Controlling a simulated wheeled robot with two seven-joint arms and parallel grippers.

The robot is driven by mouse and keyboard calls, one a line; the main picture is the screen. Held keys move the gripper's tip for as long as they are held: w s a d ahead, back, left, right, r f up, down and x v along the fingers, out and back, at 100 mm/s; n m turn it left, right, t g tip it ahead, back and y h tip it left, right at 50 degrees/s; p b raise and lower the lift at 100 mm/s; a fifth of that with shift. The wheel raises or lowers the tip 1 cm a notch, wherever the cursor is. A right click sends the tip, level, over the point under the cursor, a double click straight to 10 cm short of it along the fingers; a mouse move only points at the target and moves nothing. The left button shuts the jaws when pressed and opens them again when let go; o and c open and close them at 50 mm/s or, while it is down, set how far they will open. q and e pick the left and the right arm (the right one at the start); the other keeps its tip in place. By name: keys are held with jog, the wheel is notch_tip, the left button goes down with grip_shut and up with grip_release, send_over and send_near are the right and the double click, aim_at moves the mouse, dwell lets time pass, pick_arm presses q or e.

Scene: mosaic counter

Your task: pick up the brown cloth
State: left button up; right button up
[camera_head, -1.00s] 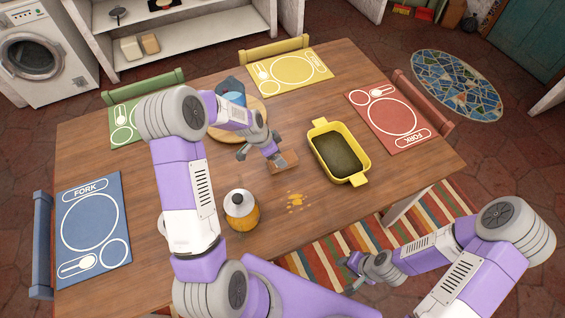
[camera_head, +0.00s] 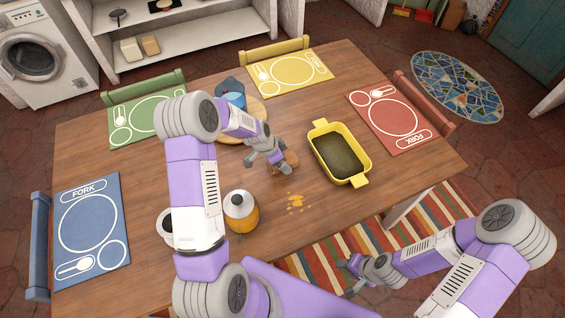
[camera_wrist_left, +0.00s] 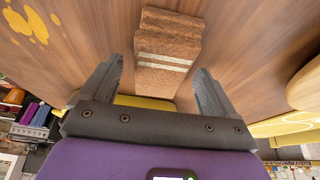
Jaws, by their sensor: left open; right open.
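The brown cloth (camera_wrist_left: 167,48) lies on the wooden table, with two pale stripes across it in the left wrist view. In the head view only part of the cloth (camera_head: 291,158) shows beside my left gripper (camera_head: 279,170). In the left wrist view the two fingers of my left gripper (camera_wrist_left: 155,85) stand apart, with the near end of the cloth between or just above them; I cannot tell if they touch it. My right gripper (camera_head: 350,279) is open and empty over the striped rug, off the table's front edge.
A yellow baking dish (camera_head: 341,152) stands just right of the cloth. Yellow spill spots (camera_head: 295,203) lie in front of it. A glass jar with orange contents (camera_head: 240,211) and a white cup (camera_head: 165,226) stand nearer. A round wooden board (camera_head: 257,108) with a blue item lies behind.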

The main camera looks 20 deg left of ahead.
pick_arm(q)
jog(key=shift+f, duration=0.15)
dwell(0.4)
jog(key=c, duration=1.1)
